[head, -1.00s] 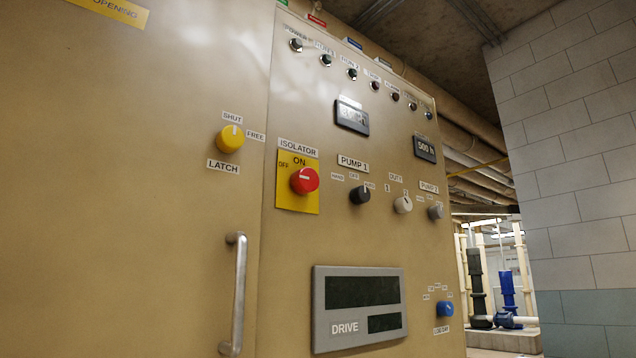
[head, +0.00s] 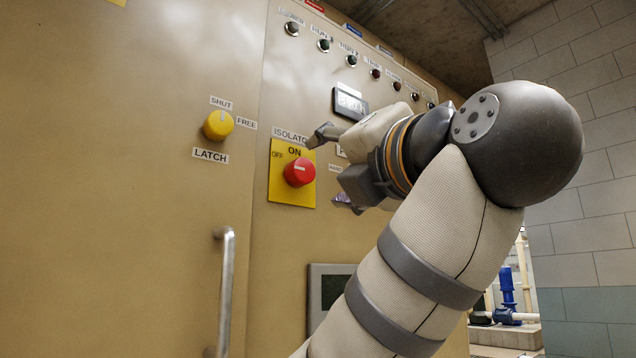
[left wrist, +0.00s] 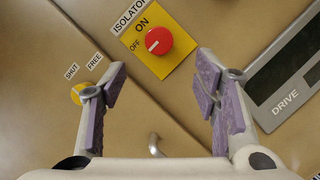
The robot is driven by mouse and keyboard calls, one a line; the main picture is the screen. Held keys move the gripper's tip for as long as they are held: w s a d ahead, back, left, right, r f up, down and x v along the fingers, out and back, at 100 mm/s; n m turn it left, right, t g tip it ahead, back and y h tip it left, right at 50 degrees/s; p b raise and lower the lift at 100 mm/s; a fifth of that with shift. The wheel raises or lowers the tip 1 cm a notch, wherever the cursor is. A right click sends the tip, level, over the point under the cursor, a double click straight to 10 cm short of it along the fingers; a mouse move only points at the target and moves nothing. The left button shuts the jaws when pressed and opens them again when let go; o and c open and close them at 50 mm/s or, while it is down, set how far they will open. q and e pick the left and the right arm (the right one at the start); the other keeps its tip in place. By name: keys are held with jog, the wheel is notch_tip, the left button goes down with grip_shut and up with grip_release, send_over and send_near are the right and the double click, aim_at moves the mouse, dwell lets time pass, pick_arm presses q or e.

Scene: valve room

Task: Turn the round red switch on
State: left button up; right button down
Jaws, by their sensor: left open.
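The round red switch (head: 299,172) sits on a yellow plate (head: 280,192) labelled ISOLATOR, with ON above the knob and OFF to its left. Its white mark points left, towards OFF. In the left wrist view the red switch (left wrist: 158,41) is beyond the fingertips, between their lines, with its mark on the OFF side. My left gripper (head: 335,168) is open, just right of the switch and apart from it. Its purple-padded fingers (left wrist: 162,78) hold nothing. My right gripper is not in view.
A yellow LATCH knob (head: 218,125) and a vertical door handle (head: 226,290) are left of the switch. A grey DRIVE panel (left wrist: 288,82) is on the cabinet nearby. My left arm hides the PUMP knobs in the head view.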

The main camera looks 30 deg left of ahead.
aim_at(305, 170)
pick_arm(q)
jog(key=x, duration=1.1)
jog(key=shift+a+r, duration=0.1)
jog(key=shift+r, duration=0.1)
jog(key=c, duration=1.1)
